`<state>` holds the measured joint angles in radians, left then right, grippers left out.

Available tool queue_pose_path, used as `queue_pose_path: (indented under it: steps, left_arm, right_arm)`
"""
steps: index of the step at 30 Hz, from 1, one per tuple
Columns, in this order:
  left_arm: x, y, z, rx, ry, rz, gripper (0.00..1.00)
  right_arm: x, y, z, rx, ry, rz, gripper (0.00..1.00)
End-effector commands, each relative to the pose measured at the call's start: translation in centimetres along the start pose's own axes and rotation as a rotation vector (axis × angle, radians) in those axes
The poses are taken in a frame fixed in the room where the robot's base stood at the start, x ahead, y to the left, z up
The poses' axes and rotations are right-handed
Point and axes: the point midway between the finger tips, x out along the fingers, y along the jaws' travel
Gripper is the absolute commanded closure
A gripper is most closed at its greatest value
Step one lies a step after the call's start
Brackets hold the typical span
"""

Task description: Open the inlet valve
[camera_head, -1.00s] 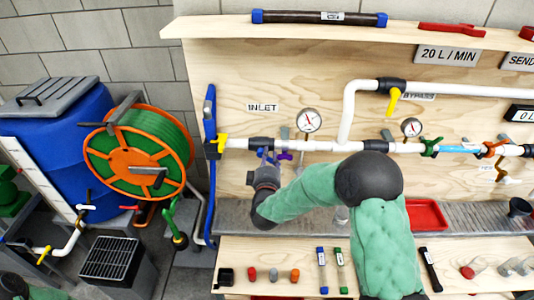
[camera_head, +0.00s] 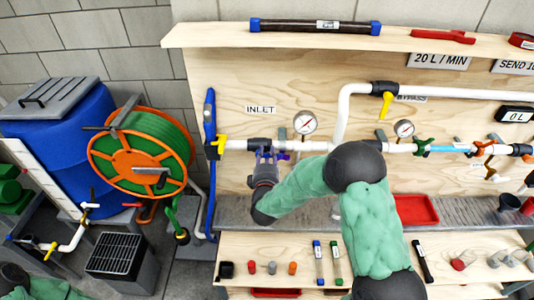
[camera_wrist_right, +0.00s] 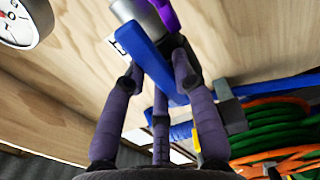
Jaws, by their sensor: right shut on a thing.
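The inlet valve is a dark fitting (camera_head: 259,144) on the white pipe, just below the INLET label (camera_head: 261,109). Its blue lever handle (camera_wrist_right: 148,50) shows large in the right wrist view, between the fingers. My right gripper (camera_head: 266,158) is at the valve, below the pipe, shut on the blue lever. The gripper hides most of the lever in the head view. A purple handle (camera_head: 283,156) is just right of the gripper. Part of my left arm shows at the lower left, but its gripper is out of view.
A yellow handle (camera_head: 220,143) and a blue upright pipe (camera_head: 210,115) are left of the valve. A pressure gauge (camera_head: 305,123) is to the right. A green hose reel (camera_head: 140,150) and blue tank (camera_head: 60,125) stand left. The shelf (camera_head: 300,37) overhangs above.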

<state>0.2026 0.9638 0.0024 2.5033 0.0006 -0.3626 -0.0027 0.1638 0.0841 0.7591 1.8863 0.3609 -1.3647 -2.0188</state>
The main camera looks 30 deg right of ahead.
Motion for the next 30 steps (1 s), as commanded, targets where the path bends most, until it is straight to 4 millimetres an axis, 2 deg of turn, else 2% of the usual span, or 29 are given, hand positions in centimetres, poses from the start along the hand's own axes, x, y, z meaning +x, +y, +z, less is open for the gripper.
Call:
queue_pose_path:
  steps: [14,15,17,18,30]
  left_arm:
    - [-0.08,0.03,0.0,0.0,0.0,0.0,0.6]
    - [-0.09,0.03,0.0,0.0,0.0,0.0,0.6]
    - [-0.09,0.03,0.0,0.0,0.0,0.0,0.6]
    - [-0.09,0.03,0.0,0.0,0.0,0.0,0.6]
    - [-0.09,0.03,-0.01,0.0,0.0,0.0,0.6]
  right_arm:
    - [-0.01,-0.02,0.0,-0.018,0.0,-0.001,1.0]
    - [-0.01,-0.02,0.0,-0.018,0.0,-0.001,0.67]
    - [-0.01,-0.02,0.0,-0.017,0.0,-0.001,0.5]
    - [-0.01,-0.02,0.0,-0.016,0.0,-0.001,0.47]
    - [-0.56,0.03,-0.05,-0.014,0.001,0.0,0.47]
